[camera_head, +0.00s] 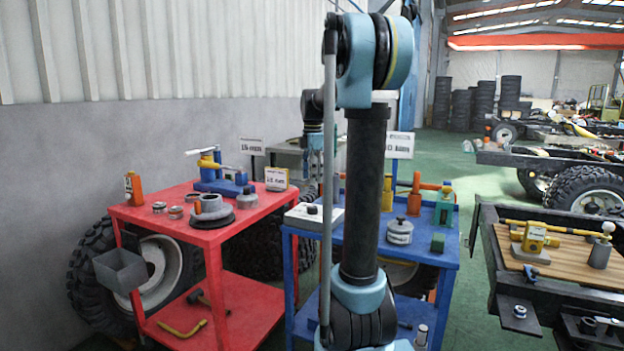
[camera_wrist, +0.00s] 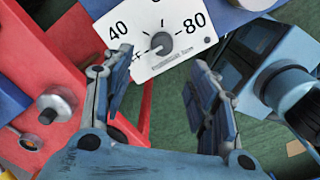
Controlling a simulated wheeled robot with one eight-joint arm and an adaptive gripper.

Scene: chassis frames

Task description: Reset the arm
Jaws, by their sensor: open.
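My gripper (camera_head: 318,150) hangs at the arm's left, pointing down above the carts. In the wrist view my gripper (camera_wrist: 165,90) has its two fingers spread apart with nothing between them. A white dial panel (camera_wrist: 150,62) marked 40 and 80 lies beyond the fingertips, on the blue cart. It also shows in the head view as a white box with a dark knob (camera_head: 302,216).
The red cart holds a blue vise (camera_head: 215,178), a grey round part (camera_head: 211,208) and an orange bottle (camera_head: 134,188). A chassis with a wooden board (camera_head: 570,262) stands at right. Green floor (camera_head: 440,165) lies open behind.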

